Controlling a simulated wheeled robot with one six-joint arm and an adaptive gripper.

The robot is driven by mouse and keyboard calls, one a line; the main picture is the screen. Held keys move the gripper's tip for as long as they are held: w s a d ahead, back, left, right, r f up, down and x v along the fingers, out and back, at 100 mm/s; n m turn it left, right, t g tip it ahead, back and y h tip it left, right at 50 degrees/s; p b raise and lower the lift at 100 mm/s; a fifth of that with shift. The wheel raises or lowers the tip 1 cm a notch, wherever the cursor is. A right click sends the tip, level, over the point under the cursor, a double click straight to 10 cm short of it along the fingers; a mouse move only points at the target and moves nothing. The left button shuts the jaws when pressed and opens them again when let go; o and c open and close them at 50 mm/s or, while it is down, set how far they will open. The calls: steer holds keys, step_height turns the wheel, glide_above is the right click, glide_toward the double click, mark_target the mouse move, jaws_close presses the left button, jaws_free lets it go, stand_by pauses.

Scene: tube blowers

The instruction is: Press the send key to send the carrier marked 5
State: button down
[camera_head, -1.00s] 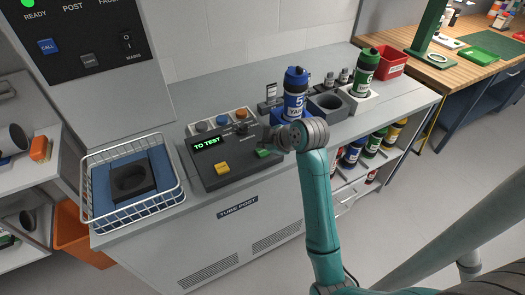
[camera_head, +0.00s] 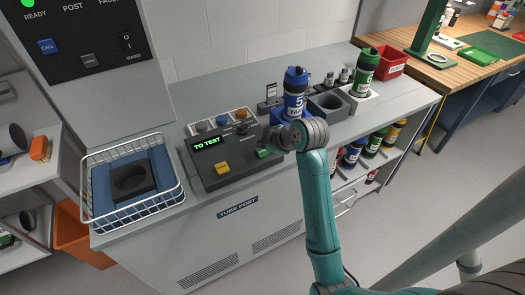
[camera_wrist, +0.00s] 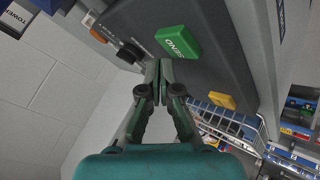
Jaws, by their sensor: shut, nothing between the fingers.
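The green send key (camera_head: 264,153) is on the right part of the dark control panel (camera_head: 213,178). In the wrist view the key, lettered SEND (camera_wrist: 179,42), lies just beyond and right of my fingertips. My gripper (camera_head: 268,140) is shut and empty, close over the key; the fingertips (camera_wrist: 160,72) appear apart from it, though the exact gap is hard to tell. The blue carrier marked 5 (camera_head: 295,95) stands upright in a blue holder behind my wrist, its lower part partly hidden. The panel display (camera_head: 207,144) reads TO TEST in green.
A yellow key (camera_head: 222,168) sits left of the send key. A wire basket (camera_head: 130,207) is at left; a green carrier (camera_head: 364,72) and an empty grey holder (camera_head: 329,106) stand at right.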

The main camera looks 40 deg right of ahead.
mark_target(263, 152)
steer(key=shift+f, duration=0.15)
steer(key=shift+f, duration=0.3)
steer(key=shift+f, duration=0.4)
stand_by(1.0)
steer(key=shift+r, duration=3.35)
